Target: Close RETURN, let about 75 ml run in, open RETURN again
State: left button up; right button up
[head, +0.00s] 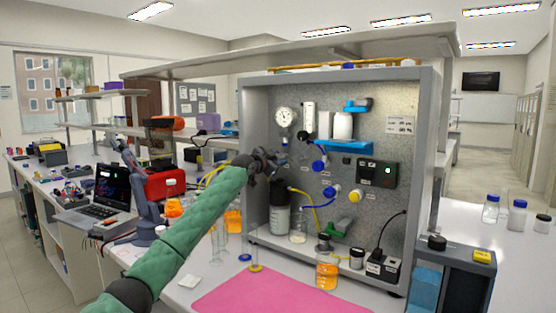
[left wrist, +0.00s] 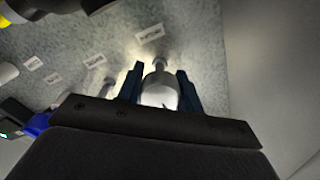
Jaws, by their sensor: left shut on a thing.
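My left gripper (head: 268,163) reaches the left part of the rig's back panel in the head view. In the left wrist view its dark fingers (left wrist: 160,92) are shut on a pale grey rounded knob (left wrist: 160,80) with a short stem. A small label (left wrist: 150,33) lies by the stem, too blurred to read, so I cannot tell if this knob is RETURN. In the head view a blue-handled valve (head: 319,165), a second blue one (head: 330,192) and a yellow one (head: 355,195) sit to the right of the gripper. My right gripper is not in view.
A dark-topped bottle (head: 280,215) and a clear flask (head: 298,230) stand in the rig. A black box with a green light (head: 377,173) is on the panel.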

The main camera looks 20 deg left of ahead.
pick_arm(q)
jog(key=shift+f+m, duration=0.2)
jog(key=shift+m, duration=0.6)
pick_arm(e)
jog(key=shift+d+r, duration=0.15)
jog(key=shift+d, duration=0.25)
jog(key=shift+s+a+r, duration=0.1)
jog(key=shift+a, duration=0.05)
pick_arm(q)
jog(key=o, duration=1)
jog(key=shift+r, duration=0.1)
jog(key=shift+s+a, duration=0.15)
jog(key=shift+s, duration=0.2)
jog(key=b+v, duration=0.1)
jog(key=v, duration=0.6)
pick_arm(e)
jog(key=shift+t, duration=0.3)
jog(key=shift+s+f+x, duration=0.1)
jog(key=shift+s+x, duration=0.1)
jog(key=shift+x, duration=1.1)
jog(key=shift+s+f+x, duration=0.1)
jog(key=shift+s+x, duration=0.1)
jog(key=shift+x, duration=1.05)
